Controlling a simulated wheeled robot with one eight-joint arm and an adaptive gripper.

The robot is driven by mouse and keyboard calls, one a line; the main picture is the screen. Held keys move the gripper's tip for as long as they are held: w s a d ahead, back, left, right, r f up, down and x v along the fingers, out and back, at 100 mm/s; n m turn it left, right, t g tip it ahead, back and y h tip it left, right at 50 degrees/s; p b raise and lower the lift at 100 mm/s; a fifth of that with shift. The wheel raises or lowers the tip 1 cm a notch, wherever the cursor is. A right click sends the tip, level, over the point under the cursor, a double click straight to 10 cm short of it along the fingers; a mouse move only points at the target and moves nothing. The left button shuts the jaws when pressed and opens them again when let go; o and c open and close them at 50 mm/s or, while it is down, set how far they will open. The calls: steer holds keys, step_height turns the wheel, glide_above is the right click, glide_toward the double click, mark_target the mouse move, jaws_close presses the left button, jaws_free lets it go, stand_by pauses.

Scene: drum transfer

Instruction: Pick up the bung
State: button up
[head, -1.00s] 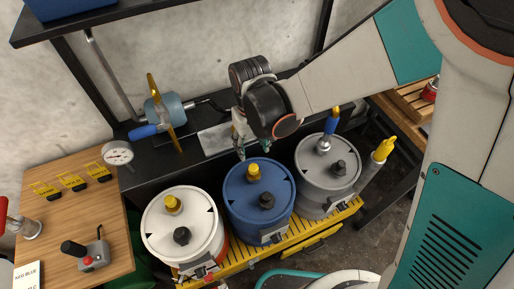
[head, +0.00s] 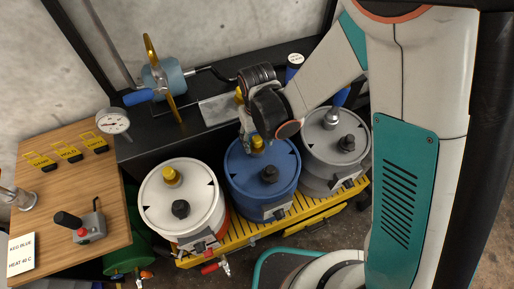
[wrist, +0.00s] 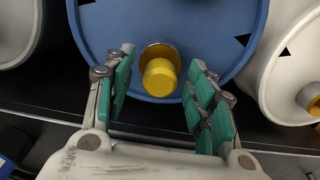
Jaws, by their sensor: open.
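A yellow bung (head: 257,143) sits upright in the lid of the blue drum (head: 237,172), near its back edge. My open gripper (head: 251,131) is over the back of that lid, close to the bung, and partly covers it in the head view. In the wrist view the bung (wrist: 160,78) lies between the green-padded fingers of my gripper (wrist: 161,62), with a gap on each side. I cannot tell the exact height of the fingertips over the lid. A second yellow bung (head: 171,175) is on the white drum (head: 157,212).
The grey drum (head: 313,147) stands right of the blue one, with a metal fitting on top. The drums stand on a yellow slatted platform (head: 240,238). A wooden table (head: 110,218) is at left. A black bench (head: 150,145) with a blue pump runs behind.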

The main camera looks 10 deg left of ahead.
mark_target(257, 139)
steer(key=shift+f, duration=0.35)
steer(key=shift+r, duration=0.1)
jaws_close()
step_height(257, 139, up, 23)
steer(key=p, duration=0.9)
